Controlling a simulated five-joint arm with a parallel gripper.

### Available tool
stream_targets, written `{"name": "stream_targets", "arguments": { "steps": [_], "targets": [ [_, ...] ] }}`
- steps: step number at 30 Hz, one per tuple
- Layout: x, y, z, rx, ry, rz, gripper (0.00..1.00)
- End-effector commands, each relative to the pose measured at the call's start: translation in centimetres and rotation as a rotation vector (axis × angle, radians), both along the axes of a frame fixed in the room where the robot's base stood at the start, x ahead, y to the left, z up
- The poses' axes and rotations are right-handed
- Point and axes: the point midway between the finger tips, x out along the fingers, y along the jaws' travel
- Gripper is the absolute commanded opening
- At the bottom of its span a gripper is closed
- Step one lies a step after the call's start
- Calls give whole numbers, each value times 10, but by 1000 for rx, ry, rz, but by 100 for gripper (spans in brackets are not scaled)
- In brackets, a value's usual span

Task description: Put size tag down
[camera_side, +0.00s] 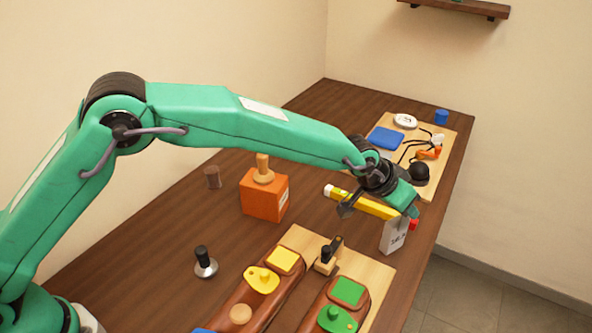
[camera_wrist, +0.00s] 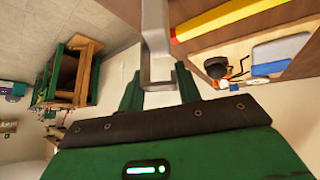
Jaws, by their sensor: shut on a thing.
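The size tag (camera_side: 394,236) is a pale grey plate with dark printed figures. It hangs below my gripper (camera_side: 408,210) near the right edge of the table, in front of the yellow bar. My gripper points down and is shut on it. In the wrist view the tag (camera_wrist: 155,38) is a grey strip, with a squared loop at its end between my green fingers (camera_wrist: 160,78). I cannot tell whether its lower edge touches the table.
A yellow bar (camera_side: 370,207) lies close behind the tag. A pale board (camera_side: 447,143) with a blue block and cables is at the back. Another board (camera_side: 378,270) with saddle-like pieces is in front. An orange box (camera_side: 264,196) stands left.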

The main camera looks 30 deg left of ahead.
Motion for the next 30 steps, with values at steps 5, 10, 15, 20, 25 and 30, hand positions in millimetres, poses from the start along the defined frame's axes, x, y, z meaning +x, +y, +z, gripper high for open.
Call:
{"name": "stream_targets", "arguments": {
  "steps": [5,10,15,20,25,30],
  "targets": [
    [0,0,-2,-2,-2,0,0],
    [0,0,-2,-1,-2,0,0],
    [0,0,-5,-1,-2,0,40],
    [0,0,-5,0,-1,0,56],
    [0,0,-5,0,-1,0,56],
    [0,0,-2,-1,-2,0,56]
  ]
}}
